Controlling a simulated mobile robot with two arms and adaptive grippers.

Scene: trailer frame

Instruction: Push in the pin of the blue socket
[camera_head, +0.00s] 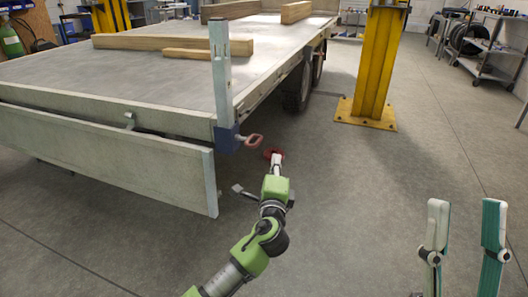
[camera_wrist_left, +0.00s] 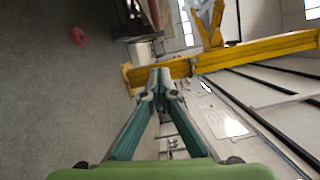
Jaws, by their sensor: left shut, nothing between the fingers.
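The blue socket (camera_head: 228,138) sits at the trailer's near right corner, at the foot of an upright metal post (camera_head: 220,75). Its pin has a red-orange loop handle (camera_head: 254,140) that sticks out to the right of the socket. My left gripper (camera_head: 277,157) is shut and empty, below and to the right of the handle and apart from it in the picture. Its closed fingertips (camera_wrist_left: 160,78) show in the left wrist view, where I cannot make out the socket for certain. My right gripper (camera_head: 465,205) is open and empty at the lower right.
A red object (camera_head: 268,153) shows just behind my left gripper's tip. The lowered tailgate (camera_head: 110,155) hangs left of the socket. A yellow lift post (camera_head: 376,65) stands at the right. Wooden beams lie on the trailer bed. The floor between trailer and post is clear.

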